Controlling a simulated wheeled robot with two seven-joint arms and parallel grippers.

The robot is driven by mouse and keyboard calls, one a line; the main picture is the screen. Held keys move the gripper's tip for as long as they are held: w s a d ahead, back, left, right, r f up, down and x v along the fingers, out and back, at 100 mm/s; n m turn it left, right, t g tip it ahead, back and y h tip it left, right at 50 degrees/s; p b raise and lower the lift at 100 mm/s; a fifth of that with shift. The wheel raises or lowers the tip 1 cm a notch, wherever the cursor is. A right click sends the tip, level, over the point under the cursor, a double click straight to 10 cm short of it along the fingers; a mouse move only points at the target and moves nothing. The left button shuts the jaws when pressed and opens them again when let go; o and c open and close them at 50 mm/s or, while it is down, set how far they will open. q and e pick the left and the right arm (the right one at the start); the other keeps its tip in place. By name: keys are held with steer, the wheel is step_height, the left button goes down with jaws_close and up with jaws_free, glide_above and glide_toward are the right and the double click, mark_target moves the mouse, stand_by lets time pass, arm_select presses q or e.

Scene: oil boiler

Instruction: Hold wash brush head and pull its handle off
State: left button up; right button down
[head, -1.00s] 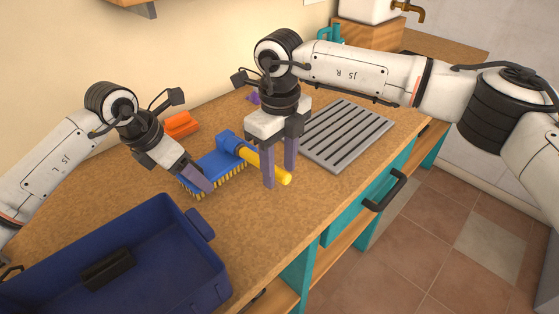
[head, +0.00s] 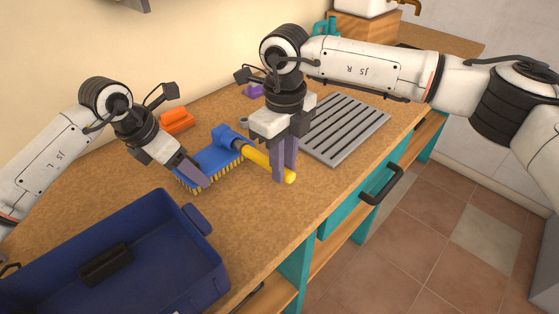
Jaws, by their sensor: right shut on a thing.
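The wash brush lies on the wooden worktop, with a blue head (head: 216,155) and yellow bristles along its near edge. Its yellow handle (head: 256,157) is still joined to the head's blue socket and points to the lower right. My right gripper (head: 283,172) reaches down from above and is shut on the handle near its free end. My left gripper (head: 192,172) is at the left part of the brush head, with a finger against it. Its other finger is hidden, so I cannot tell how far it is closed.
A dark blue crate (head: 205,255) stands at the front left. A grey slotted rack (head: 345,128) lies to the right. An orange object (head: 176,121) and a purple one (head: 253,91) lie near the wall. Bare worktop lies in front of the brush, up to the front edge.

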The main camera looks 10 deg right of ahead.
steer(key=shift+s+d, duration=1.1)
steer(key=shift+s, duration=0.25)
arm_select(q)
steer(key=o, duration=1.3)
steer(key=shift+c, duration=0.2)
steer(key=v, duration=1.2)
